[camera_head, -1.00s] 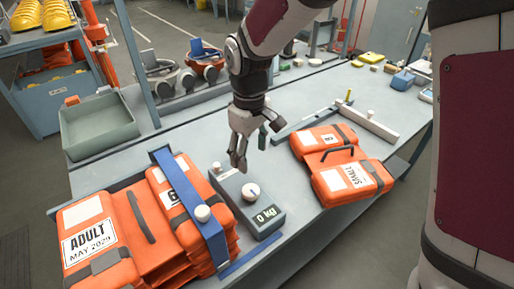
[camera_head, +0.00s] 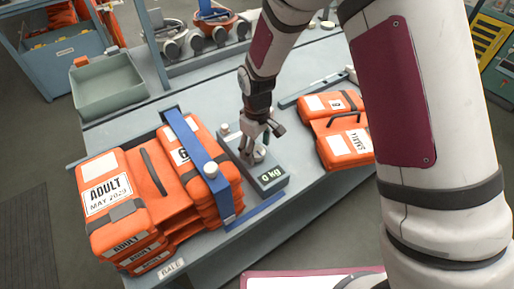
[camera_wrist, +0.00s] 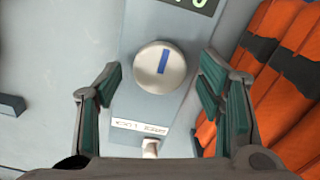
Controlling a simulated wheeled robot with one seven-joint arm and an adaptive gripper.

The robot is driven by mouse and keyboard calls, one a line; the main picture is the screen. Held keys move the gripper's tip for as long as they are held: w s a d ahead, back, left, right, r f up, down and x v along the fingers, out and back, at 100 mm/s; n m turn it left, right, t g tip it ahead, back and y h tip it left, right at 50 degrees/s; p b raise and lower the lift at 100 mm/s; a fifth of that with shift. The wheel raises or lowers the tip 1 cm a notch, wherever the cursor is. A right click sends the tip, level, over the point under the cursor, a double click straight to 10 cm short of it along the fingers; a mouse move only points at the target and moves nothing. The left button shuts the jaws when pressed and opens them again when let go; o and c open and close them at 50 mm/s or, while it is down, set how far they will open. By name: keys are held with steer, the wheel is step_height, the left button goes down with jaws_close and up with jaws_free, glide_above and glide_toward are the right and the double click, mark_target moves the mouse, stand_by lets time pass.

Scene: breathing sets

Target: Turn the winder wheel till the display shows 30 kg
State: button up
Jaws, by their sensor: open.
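The winder wheel is a round, pale knob (camera_wrist: 160,68) with a blue mark, on top of a grey winder box (camera_head: 280,185). In the wrist view the mark points nearly straight up the picture, tilted slightly right. The lit display (camera_head: 271,175) on the box's front end appears to read 0 kg. My gripper (camera_head: 253,154) is open above the box, its two green-padded fingers on either side of the knob. Gaps show between the pads and the knob. In the head view my fingers hide most of the knob.
An orange ADULT bale (camera_head: 158,180) under a blue strap (camera_head: 198,152) stands left of the box. Orange SMALL packs (camera_head: 336,128) lie to the right. A small pale knob (camera_wrist: 150,148) sits behind the wheel. A green tray (camera_head: 107,90) is at the back left.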

steer(key=shift+f, duration=0.4)
steer(key=shift+c, duration=0.2)
steer(key=c, duration=1.1)
steer(key=m, duration=0.5)
steer(key=shift+m+p, duration=0.3)
steer(key=shift+p, duration=0.05)
steer(key=m, duration=0.5)
steer(key=shift+p, duration=0.35)
